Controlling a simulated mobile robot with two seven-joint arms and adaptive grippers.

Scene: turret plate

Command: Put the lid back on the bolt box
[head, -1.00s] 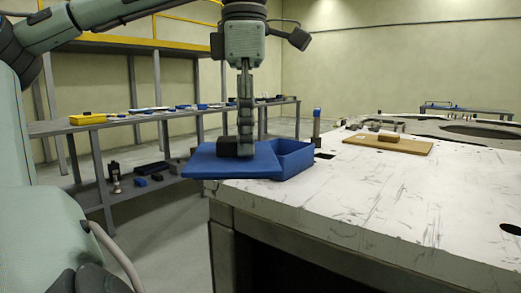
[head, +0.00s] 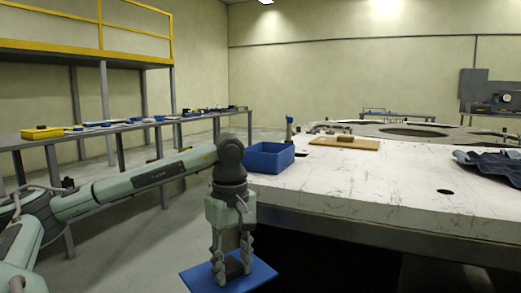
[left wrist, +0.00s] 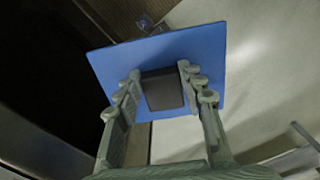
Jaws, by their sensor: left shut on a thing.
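The blue lid (head: 262,273) is a flat square plate, held low in front of the white table, beyond its edge and below its top. My left gripper (head: 232,268) is shut on the lid's dark block handle. In the left wrist view, the left gripper (left wrist: 158,85) has a finger on each side of the dark handle (left wrist: 162,90), with the blue lid (left wrist: 205,55) spread out behind it. The blue bolt box (head: 268,160) stands open on the table's near left corner, apart from the lid. Its inside contents cannot be made out. My right gripper is not in view.
The white table (head: 370,190) carries a brown board (head: 345,144) with a small block and dark cloth (head: 490,165) at the right. A grey bench (head: 100,130) with a yellow bin (head: 42,132) runs along the left. Clear table lies right of the box.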

